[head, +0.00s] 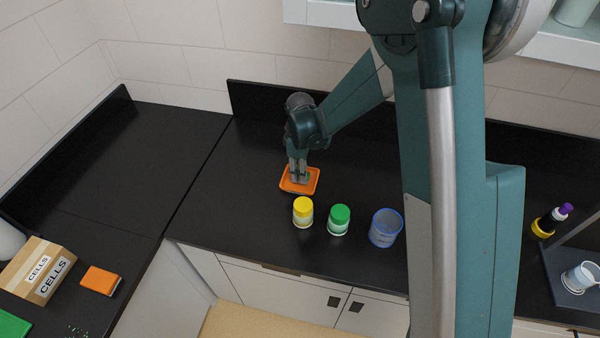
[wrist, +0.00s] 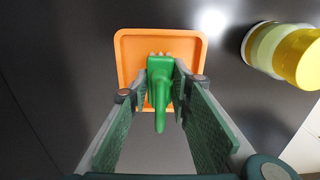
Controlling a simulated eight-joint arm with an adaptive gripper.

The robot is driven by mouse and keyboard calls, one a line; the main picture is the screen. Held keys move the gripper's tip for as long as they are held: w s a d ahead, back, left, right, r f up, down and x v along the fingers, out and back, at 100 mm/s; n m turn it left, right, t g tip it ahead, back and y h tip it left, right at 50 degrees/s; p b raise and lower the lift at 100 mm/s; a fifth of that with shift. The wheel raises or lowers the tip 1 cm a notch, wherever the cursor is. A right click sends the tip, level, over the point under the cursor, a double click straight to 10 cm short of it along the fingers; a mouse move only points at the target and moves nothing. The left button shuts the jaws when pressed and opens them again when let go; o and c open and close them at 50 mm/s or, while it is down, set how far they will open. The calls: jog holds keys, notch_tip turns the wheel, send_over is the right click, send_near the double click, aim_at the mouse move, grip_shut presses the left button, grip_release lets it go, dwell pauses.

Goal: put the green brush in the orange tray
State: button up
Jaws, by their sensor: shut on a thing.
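The orange tray (head: 313,183) lies on the black counter. It also shows in the wrist view (wrist: 129,45), under and beyond the fingertips. My gripper (head: 299,177) is over the tray and points down. In the wrist view my gripper (wrist: 161,85) is shut on the green brush (wrist: 160,70), with a finger on each side of it. The brush's far end overlaps the tray in that view and its near end reaches back between the fingers. I cannot tell whether the brush touches the tray. In the head view the brush is hidden by the gripper.
A yellow-lidded jar (head: 303,207), a green-lidded jar (head: 339,215) and a blue-rimmed beaker (head: 385,228) stand in front of the tray. A cardboard box (head: 40,270) and an orange block (head: 100,281) are at the far left. The counter left of the tray is clear.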

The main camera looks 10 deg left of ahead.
jog(key=shift+f, duration=0.15)
jog(key=o, duration=0.9)
jog(key=shift+r, duration=0.2)
jog(key=shift+r, duration=6)
jog(key=shift+d, duration=0.1)
